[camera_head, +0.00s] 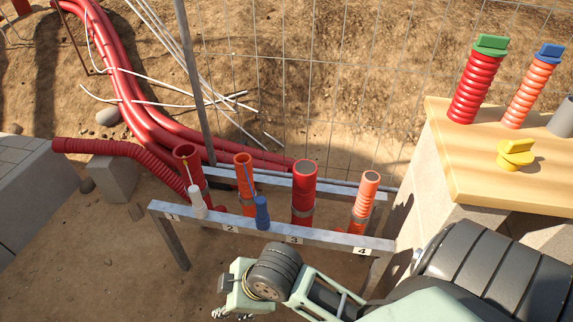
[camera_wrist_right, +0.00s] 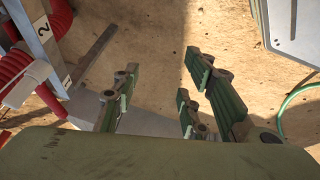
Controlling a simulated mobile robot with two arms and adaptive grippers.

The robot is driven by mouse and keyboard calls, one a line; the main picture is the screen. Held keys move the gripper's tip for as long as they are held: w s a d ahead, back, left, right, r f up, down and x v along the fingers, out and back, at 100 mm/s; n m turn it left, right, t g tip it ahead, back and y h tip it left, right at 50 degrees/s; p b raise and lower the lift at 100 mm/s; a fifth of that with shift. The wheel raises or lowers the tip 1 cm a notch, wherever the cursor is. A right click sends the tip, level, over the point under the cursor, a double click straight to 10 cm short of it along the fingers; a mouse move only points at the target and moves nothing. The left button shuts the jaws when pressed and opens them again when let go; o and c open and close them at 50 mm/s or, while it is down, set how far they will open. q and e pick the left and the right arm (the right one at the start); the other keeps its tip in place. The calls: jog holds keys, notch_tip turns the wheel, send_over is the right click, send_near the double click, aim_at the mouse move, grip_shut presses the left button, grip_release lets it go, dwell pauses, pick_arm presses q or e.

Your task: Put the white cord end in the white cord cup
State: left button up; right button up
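The white cord cup (camera_head: 197,201) is a small white cylinder at the front rail, by label 1. A thin pale cord end (camera_head: 189,172) shows at the mouth of the wide red pipe (camera_head: 187,154) above it. My right gripper (camera_head: 232,291) is in front of the rail, below and right of the white cup, apart from it. In the right wrist view its green fingers (camera_wrist_right: 160,105) are spread with nothing between them. A white cylinder, likely the white cup (camera_wrist_right: 26,84), shows at the left there. My left gripper is not in view.
A blue cup (camera_head: 262,213) hangs by label 2 under an orange pipe (camera_head: 245,172) with a blue cord. The metal rail (camera_head: 330,240) spans the front. A wooden table (camera_head: 480,180) with capped pipes stands right.

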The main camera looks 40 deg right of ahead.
jog(key=s+d+f+m+h, duration=0.1)
jog(key=s+d+m+h, duration=0.1)
jog(key=s+d+m, duration=0.6)
jog(key=shift+s+g, duration=0.3)
jog(key=shift+s, duration=0.1)
jog(key=shift+d, duration=0.1)
